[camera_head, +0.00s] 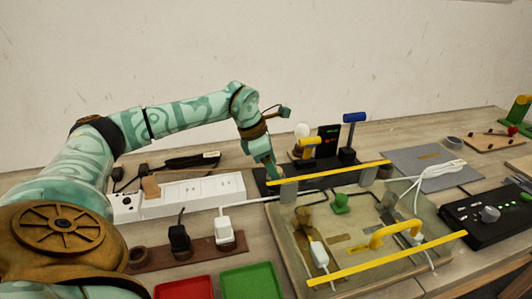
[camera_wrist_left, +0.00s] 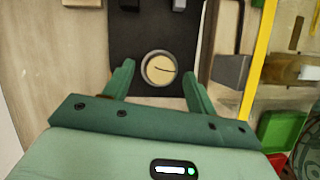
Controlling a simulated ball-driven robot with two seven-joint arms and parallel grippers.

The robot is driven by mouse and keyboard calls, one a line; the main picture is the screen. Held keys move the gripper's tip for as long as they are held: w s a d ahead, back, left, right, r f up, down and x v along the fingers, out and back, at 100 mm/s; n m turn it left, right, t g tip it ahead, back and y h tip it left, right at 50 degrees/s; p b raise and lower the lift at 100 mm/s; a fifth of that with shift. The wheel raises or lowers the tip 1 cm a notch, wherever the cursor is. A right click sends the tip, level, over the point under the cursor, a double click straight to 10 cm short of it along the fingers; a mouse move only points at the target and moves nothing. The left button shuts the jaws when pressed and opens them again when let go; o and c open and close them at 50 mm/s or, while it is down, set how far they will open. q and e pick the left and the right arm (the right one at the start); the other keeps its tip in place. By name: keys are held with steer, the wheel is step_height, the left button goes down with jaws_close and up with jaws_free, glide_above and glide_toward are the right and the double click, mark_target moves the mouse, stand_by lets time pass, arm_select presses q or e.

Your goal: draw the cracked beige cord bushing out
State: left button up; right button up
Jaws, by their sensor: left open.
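The cord bushing (camera_wrist_left: 161,68) is a round beige disc with a dark crack line across its face. It sits in a black plate (camera_wrist_left: 158,25) in the left wrist view. My left gripper (camera_wrist_left: 158,74) is open, with one green finger on each side of the bushing and a small gap on both sides. In the head view the left gripper (camera_head: 272,174) points down at the left end of the black lamp base (camera_head: 325,164). The bushing is hidden there by the gripper. My right gripper is not in view.
A yellow bar (camera_head: 330,173) runs close in front of the black base. A white power strip (camera_head: 190,195) lies to the left. Red (camera_head: 185,288) and green (camera_head: 252,282) trays are in front. A fixture board (camera_head: 345,215) with a yellow handle (camera_head: 390,236) stands front right.

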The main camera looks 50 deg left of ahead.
arm_select(q)
steer(key=shift+w+d+f, duration=0.15)
steer(key=shift+f, duration=0.4)
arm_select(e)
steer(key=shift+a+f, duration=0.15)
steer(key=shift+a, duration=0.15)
arm_select(q)
steer(key=c, duration=1.2)
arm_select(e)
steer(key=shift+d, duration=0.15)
arm_select(q)
steer(key=shift+r+p, duration=0.65)
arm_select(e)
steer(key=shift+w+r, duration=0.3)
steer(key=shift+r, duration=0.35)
